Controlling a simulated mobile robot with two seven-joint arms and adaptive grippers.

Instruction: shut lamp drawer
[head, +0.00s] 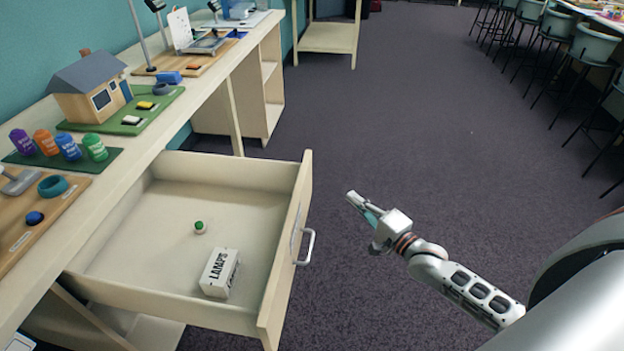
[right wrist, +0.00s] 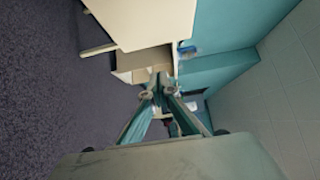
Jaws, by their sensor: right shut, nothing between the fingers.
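The lamp drawer (head: 182,312) is pulled far out from under the long bench in the head view. Its front panel (head: 286,255) faces right and carries a metal bar handle (head: 308,246). Inside lie a white box marked "LAMPS" (head: 220,273) and a small green-topped item (head: 200,227). My right gripper (head: 356,200) is shut and empty, to the right of the drawer front and apart from it. In the right wrist view its fingers (right wrist: 158,85) come together at the tips. My left gripper is not in view.
The bench top (head: 120,178) holds a model house (head: 90,88), several coloured cylinders and boards with buttons. Open carpet (head: 430,130) lies right of the drawer. Stools (head: 590,45) line the far right. Another table (head: 330,38) stands at the back.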

